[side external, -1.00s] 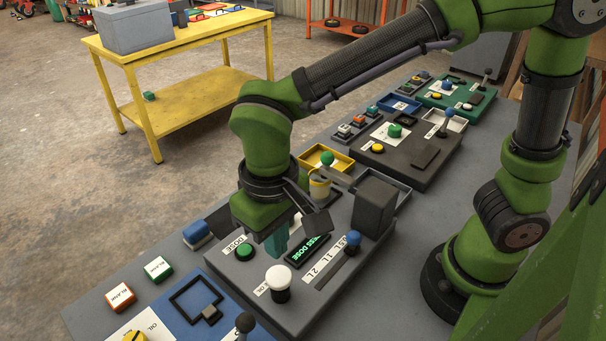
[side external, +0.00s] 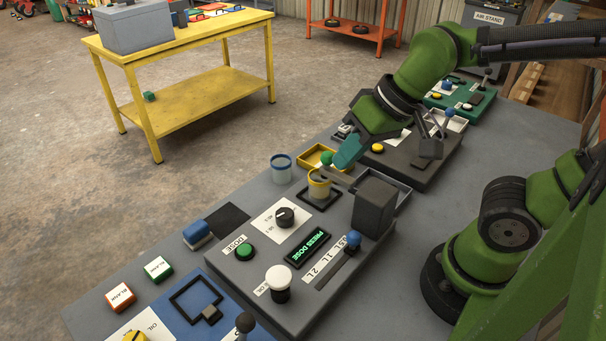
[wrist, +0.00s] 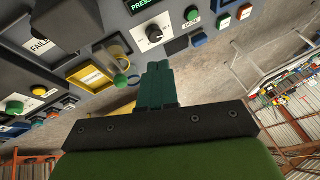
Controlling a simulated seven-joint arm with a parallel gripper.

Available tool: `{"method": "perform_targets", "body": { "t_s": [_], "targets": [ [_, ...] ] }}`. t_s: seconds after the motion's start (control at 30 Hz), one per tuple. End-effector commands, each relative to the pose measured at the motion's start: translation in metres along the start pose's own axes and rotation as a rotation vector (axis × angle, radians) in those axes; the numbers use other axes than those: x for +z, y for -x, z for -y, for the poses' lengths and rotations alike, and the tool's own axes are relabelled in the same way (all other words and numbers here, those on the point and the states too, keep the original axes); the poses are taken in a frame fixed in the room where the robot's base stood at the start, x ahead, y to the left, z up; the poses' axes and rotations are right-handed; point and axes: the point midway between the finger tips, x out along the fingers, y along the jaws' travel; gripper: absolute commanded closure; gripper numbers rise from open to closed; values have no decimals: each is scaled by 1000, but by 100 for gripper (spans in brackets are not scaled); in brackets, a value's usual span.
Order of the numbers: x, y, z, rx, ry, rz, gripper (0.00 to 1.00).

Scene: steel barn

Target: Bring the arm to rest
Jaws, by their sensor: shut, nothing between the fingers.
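My gripper (side external: 346,157) is shut and empty, with its teal fingers together. In the side external view it hangs in the air above the bench, near the yellow tray (side external: 312,158) and the dark panel with the yellow button (side external: 377,148). It points down to the left. In the wrist view the shut fingers (wrist: 157,80) reach up the middle of the picture, apart from the panels beyond. My arm stretches from the right across the back of the bench.
The dosing panel has a green DOSE button (side external: 244,252), a dark knob (side external: 285,216), a white-topped knob (side external: 278,279), a blue-topped lever (side external: 353,240) and a lit display (side external: 307,248) reading "PRESS DOSE". A yellow cup (side external: 319,184) and a blue-rimmed cup (side external: 282,168) stand close below my gripper.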

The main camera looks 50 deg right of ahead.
Motion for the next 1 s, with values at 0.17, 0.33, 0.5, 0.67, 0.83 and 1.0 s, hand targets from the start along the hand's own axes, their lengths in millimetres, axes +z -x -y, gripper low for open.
{"method": "perform_targets", "body": {
  "t_s": [0.17,0.33,0.5,0.67,0.83,1.0],
  "targets": [
    [-6,26,-32,5,-123,-148,100],
    [-10,35,-40,16,-157,-190,100],
    [-11,35,-40,16,-156,-188,100],
    [-11,35,-39,16,-156,-187,100],
    [-11,35,-39,15,-155,-187,100],
    [-11,35,-39,15,-155,-186,100]
  ]
}}
